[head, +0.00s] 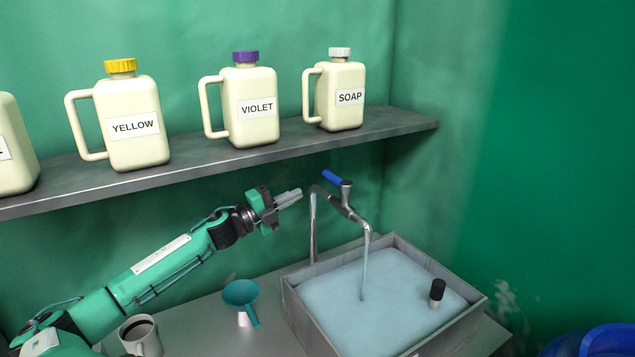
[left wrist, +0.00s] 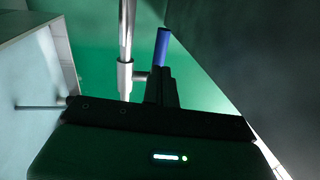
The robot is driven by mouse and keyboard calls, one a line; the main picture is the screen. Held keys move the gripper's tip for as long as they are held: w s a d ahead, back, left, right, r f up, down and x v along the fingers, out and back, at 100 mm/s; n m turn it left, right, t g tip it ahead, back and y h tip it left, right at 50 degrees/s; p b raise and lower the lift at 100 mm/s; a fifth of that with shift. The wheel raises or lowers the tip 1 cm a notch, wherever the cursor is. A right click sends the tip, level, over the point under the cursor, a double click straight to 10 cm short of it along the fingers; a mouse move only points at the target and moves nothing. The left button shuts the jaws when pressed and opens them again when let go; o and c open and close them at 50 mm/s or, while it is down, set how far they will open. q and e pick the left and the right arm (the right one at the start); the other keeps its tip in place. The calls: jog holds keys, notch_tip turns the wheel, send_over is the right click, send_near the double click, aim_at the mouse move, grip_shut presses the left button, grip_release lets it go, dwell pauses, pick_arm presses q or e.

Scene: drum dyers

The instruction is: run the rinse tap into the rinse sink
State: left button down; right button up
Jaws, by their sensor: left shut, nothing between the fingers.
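The rinse tap (head: 342,206) is a chrome pipe with a blue lever handle (head: 333,179). A stream of water runs from its spout into the rinse sink (head: 293,305), a grey square basin holding pale blue water. My left gripper (head: 297,194) is shut and empty, just left of the blue lever and apart from it in the head view. In the left wrist view the blue lever (left wrist: 162,48) shows beyond the fingers, beside the chrome pipe (left wrist: 126,75). My right gripper is in neither view.
A shelf (head: 250,149) above holds jugs labelled yellow (head: 135,146), violet (head: 256,128) and soap (head: 346,112). A teal funnel (head: 241,294) and a mug (head: 146,340) stand left of the sink. A black-capped object (head: 437,292) is in the sink. Something blue (head: 600,343) stands at lower right.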

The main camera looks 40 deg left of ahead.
aim_at(328, 179)
pick_arm(q)
jog(key=p+x, duration=0.1)
jog(key=x, duration=0.2)
jog(key=p+x, duration=0.2)
jog(key=x, duration=0.1)
jog(key=shift+w+d+r, duration=0.1)
jog(key=shift+w+r, duration=0.05)
jog(key=shift+r, duration=0.15)
jog(key=shift+w+d+p, duration=0.2)
jog(key=shift+w+p, duration=0.2)
jog(key=shift+w, duration=0.25)
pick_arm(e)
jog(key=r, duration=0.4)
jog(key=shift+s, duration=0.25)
